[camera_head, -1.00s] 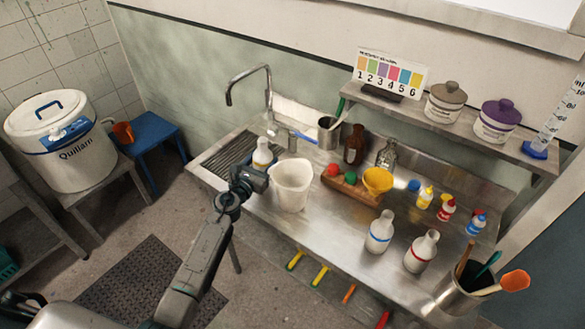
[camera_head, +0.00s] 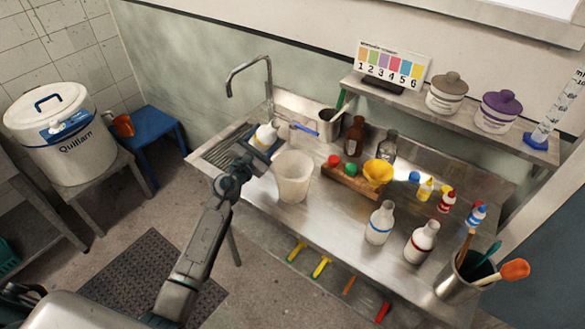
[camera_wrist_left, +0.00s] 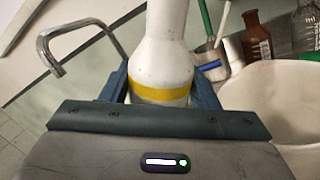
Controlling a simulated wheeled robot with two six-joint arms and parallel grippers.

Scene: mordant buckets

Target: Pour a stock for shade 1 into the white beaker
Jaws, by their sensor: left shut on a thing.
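My left gripper (camera_head: 256,150) is shut on a white bottle (camera_head: 266,135) with a yellow band. The wrist view shows the bottle (camera_wrist_left: 161,55) between the fingers, its top beyond the frame. In the head view it leans to the right, behind and left of the white beaker (camera_head: 294,178). The beaker stands upright and open on the steel bench; its rim (camera_wrist_left: 285,75) is right of the bottle in the wrist view. No stream shows. The shade card (camera_head: 389,66) on the shelf has colour squares numbered 1 to 6. My right gripper is out of view.
Two white bottles, blue-banded (camera_head: 380,223) and red-banded (camera_head: 421,242), stand right of the beaker. The tap (camera_head: 250,68) rises behind; a steel pot (camera_head: 329,124) and brown bottle (camera_head: 355,136) stand beyond.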

